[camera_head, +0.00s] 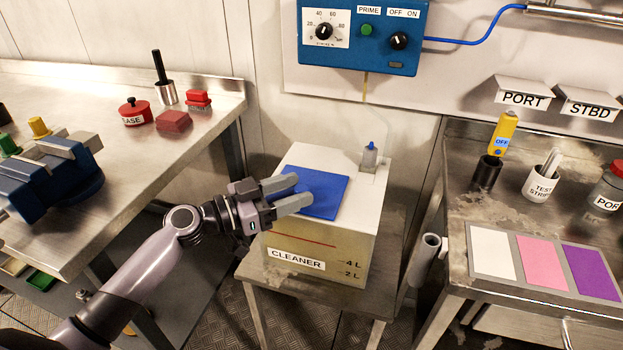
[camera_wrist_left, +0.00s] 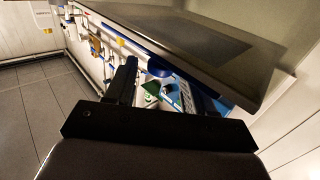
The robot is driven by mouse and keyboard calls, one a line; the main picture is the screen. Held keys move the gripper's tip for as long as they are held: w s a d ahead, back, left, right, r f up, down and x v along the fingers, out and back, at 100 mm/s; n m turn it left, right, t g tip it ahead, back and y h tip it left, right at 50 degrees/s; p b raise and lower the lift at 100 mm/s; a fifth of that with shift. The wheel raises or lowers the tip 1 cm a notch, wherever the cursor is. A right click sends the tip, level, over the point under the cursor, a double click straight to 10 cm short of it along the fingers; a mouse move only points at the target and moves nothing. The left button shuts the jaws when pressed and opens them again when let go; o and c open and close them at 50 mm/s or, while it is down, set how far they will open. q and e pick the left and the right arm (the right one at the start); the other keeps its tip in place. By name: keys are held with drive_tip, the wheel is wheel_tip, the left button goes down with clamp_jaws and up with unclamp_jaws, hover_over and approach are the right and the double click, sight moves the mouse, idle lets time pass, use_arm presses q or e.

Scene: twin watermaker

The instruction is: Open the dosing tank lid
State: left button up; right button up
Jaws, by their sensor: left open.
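The dosing tank (camera_head: 335,255) is a pale box with a white top, a CLEANER label and level marks, standing on a small metal stand. Its blue square lid (camera_head: 325,203) lies flat and closed on the top. My left gripper (camera_head: 300,191) is open, with its two fingers reaching over the left part of the lid and hiding some of it. I cannot tell whether the fingers touch the lid. In the left wrist view my fingers (camera_wrist_left: 160,85) are spread, and what lies between them is too small to identify. My right gripper is not in view.
A grey fitting with a blue tip (camera_head: 369,158) stands at the tank top's back right. A blue control box (camera_head: 362,38) hangs above. A metal bench (camera_head: 85,90) is on the left; another bench (camera_head: 465,215) with a white, pink and purple card is on the right.

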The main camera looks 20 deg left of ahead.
sight(310, 185)
use_arm(q)
drive_tip(key=x, duration=0.3)
drive_tip(key=shift+w+d+p, duration=0.1)
drive_tip(key=shift+w+p, duration=0.05)
drive_tip(key=shift+p, duration=0.2)
drive_tip(key=shift+w+d, duration=0.2)
drive_tip(key=shift+d, duration=0.1)
drive_tip(key=shift+c, duration=0.4)
clamp_jaws()
